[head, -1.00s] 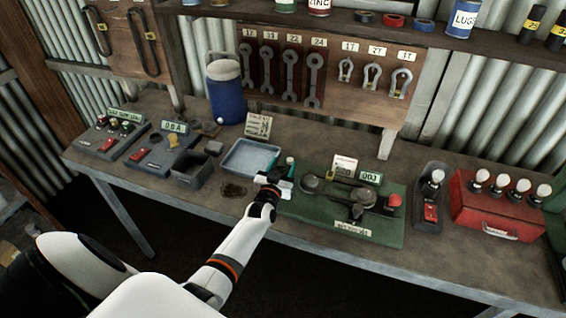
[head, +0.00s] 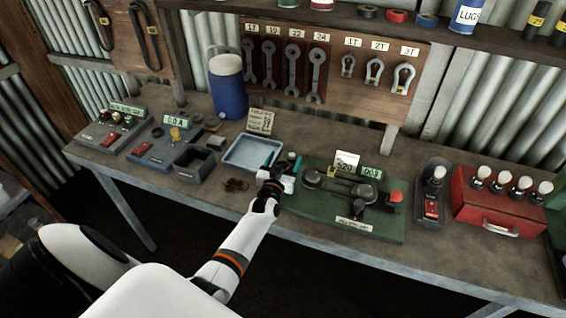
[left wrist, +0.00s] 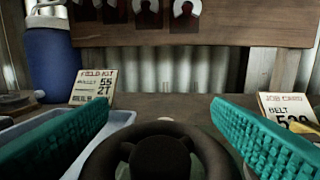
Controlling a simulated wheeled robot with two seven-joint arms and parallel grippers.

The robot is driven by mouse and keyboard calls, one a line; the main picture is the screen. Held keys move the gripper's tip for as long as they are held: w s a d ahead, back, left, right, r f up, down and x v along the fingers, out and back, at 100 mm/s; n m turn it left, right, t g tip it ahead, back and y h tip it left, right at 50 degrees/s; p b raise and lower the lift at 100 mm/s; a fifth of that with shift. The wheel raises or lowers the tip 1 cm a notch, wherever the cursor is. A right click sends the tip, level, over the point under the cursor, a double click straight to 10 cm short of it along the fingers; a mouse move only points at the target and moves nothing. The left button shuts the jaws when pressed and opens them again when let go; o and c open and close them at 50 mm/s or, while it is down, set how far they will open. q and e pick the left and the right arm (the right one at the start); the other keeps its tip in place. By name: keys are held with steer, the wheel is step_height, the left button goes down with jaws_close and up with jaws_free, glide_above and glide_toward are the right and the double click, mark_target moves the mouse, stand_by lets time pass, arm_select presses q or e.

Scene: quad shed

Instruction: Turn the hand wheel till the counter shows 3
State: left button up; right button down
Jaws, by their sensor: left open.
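The hand wheel (head: 311,178) is a dark round wheel at the left end of a green base plate (head: 322,211) on the bench. In the left wrist view its rim (left wrist: 160,129) and hub fill the bottom middle. My left gripper (head: 282,164) is open beside the wheel's left side in the head view. In the left wrist view its two teal fingers (left wrist: 160,130) stand wide apart with the wheel showing between them; I cannot tell whether they touch it. A small green display (head: 371,172) stands behind the plate, its digits too small to read surely. My right gripper is out of view.
A job card (head: 346,160) reading 520 stands behind the wheel. A blue-grey tray (head: 228,163) and a field-kit card (head: 260,121) are to the left. A lever with a red knob (head: 396,196) is on the plate's right. A red box (head: 487,210) is farther right.

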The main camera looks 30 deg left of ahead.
arm_select(q)
steer(key=b+v, duration=0.1)
steer(key=v, duration=1.1)
steer(key=shift+d, duration=0.15)
